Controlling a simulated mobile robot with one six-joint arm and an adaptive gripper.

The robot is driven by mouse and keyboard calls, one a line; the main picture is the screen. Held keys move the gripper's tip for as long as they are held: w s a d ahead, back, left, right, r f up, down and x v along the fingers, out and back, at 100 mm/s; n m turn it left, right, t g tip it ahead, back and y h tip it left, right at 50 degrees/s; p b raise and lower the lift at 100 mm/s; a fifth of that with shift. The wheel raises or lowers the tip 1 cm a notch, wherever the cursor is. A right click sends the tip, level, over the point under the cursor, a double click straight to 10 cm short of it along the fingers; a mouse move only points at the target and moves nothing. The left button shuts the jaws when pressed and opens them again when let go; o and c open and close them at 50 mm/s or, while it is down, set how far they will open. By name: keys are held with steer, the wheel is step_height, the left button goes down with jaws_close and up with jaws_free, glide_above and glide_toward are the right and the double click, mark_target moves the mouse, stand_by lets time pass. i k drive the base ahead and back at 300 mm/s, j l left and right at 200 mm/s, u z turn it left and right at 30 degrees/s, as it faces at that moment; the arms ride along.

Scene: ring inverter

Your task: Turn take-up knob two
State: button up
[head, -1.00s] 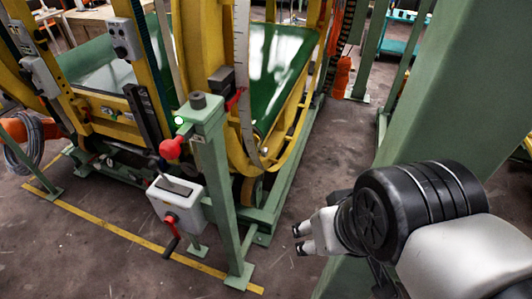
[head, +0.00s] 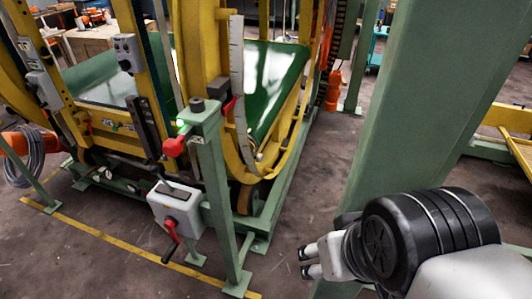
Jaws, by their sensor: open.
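Several knob-like parts show on the machine, and I cannot tell which one is take-up knob two. A red knob (head: 174,147) sticks out from the post's left side, just below a small green light (head: 180,123). My gripper (head: 305,262) is open and empty. It points left, to the right of the post and apart from it, over the floor.
A large yellow ring frame (head: 208,50) with a green belt (head: 275,80) stands behind the post. A wide green column (head: 420,95) rises close behind my arm. A yellow line (head: 125,248) crosses the floor. Bare floor lies between the post and my gripper.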

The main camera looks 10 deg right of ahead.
mark_target(258, 158)
steer(key=i+j+z, duration=0.45)
steer(key=j, duration=0.15)
steer(key=i+j+z, duration=0.3)
steer(key=j+z, duration=0.15)
steer(key=j, duration=0.25)
